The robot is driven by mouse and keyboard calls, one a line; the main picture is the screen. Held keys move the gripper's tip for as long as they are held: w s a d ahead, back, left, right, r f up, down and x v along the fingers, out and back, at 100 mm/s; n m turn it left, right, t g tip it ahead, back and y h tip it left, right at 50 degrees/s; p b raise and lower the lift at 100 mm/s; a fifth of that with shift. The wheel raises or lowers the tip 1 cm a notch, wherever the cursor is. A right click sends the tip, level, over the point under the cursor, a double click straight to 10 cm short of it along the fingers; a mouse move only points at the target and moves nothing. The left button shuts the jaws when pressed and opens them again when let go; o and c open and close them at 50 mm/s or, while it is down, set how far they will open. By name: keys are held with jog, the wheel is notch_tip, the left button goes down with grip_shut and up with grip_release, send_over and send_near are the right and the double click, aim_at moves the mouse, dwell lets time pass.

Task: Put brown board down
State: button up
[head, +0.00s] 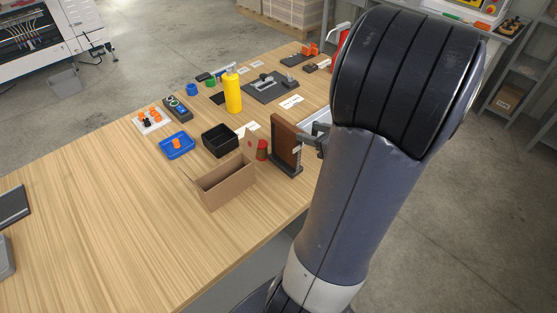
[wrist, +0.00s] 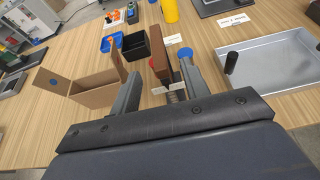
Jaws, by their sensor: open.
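The brown board (head: 285,142) stands upright on a dark base (head: 287,170) near the table's right edge in the head view. In the wrist view the board (wrist: 160,64) shows edge-on, between the two spread fingers of my gripper (wrist: 160,72). Gaps show on both sides of it, so the jaws are open around it. In the head view my gripper (head: 314,140) is just right of the board and partly hidden by my arm. The board's lower end is partly hidden in the wrist view.
A black bin (head: 220,140), blue tray (head: 177,145) and yellow bottle (head: 232,92) stand behind. A grey tray (wrist: 270,65) lies right. The table's left front is clear.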

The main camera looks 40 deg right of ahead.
aim_at(288, 125)
jog(key=x, duration=0.5)
jog(key=shift+w+a+p, duration=0.15)
jog(key=shift+w+p, duration=0.15)
jog(key=shift+w, duration=0.3)
jog(key=x, duration=0.4)
jog(key=shift+w+p, duration=0.1)
jog(key=shift+p, duration=0.3)
grip_shut()
